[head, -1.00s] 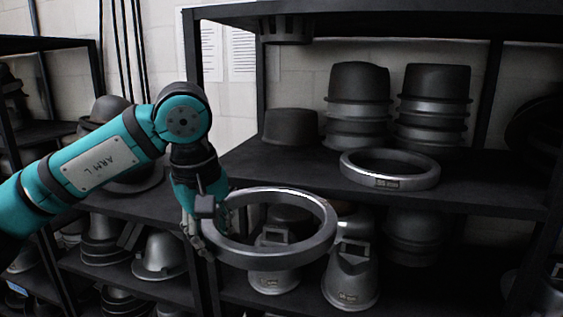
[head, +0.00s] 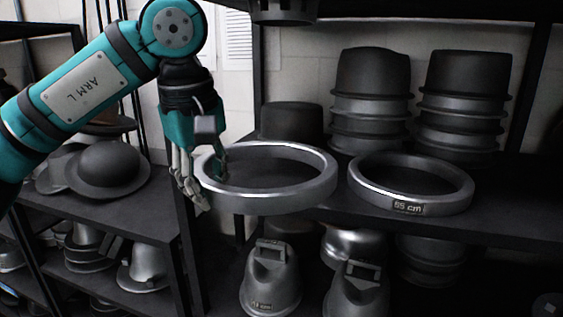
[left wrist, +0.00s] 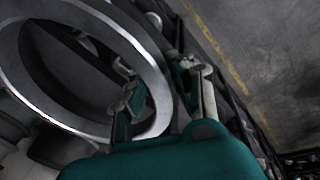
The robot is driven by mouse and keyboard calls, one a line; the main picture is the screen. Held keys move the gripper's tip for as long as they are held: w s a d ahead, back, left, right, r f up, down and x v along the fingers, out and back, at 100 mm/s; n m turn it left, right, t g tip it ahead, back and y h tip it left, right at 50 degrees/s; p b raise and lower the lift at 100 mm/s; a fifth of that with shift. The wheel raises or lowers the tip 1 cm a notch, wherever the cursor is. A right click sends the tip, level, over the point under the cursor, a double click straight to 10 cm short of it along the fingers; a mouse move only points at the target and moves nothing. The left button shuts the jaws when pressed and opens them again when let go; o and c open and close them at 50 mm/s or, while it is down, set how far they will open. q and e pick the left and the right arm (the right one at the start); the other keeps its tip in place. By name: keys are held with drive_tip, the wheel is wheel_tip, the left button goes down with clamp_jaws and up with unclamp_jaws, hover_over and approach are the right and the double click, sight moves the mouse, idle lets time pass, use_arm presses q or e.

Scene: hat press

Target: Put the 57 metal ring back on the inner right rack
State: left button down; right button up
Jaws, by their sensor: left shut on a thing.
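My left gripper (head: 203,182) is shut on the left side of a silver metal ring (head: 318,192). It holds the ring roughly level at about the height of the shelf board, in front of the shelf's left end. The ring's size label is not visible. In the left wrist view the ring (left wrist: 158,92) passes between the fingers of the gripper (left wrist: 165,95). The rack (head: 490,227) is black and stands behind and to the right of the held ring. My right gripper is not in view.
Another metal ring (head: 440,202), labelled 55 cm, lies on the same shelf just right of the held ring. Stacked dark hat forms (head: 372,90) stand behind it. Metal hat blocks (head: 268,285) with handles stand below. Hats (head: 108,168) lie on a left rack.

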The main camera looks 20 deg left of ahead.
sight(235, 154)
use_arm(q)
drive_tip(key=w+a+p, duration=0.1)
drive_tip(key=w+p, duration=0.1)
drive_tip(key=w, duration=0.3)
drive_tip(key=w+a+p, duration=0.1)
drive_tip(key=w+p, duration=0.2)
drive_tip(key=w, duration=0.2)
drive_tip(key=w+f+p, duration=0.1)
drive_tip(key=w+p, duration=0.1)
drive_tip(key=w, duration=0.3)
drive_tip(key=shift+w+a+f, duration=0.1)
drive_tip(key=shift+w+a, duration=0.1)
drive_tip(key=shift+a, duration=0.2)
drive_tip(key=shift+w+p, duration=0.25)
drive_tip(key=shift+p, duration=0.2)
wheel_tip(235, 154, down, 3)
drive_tip(key=shift+a+r+p, duration=0.1)
drive_tip(key=shift+a+p, duration=0.05)
drive_tip(key=shift+p, duration=0.85)
drive_tip(key=shift+f, duration=0.4)
drive_tip(key=c, duration=1.4)
unclamp_jaws()
drive_tip(key=shift+s, duration=0.1)
drive_tip(key=shift+c, duration=0.2)
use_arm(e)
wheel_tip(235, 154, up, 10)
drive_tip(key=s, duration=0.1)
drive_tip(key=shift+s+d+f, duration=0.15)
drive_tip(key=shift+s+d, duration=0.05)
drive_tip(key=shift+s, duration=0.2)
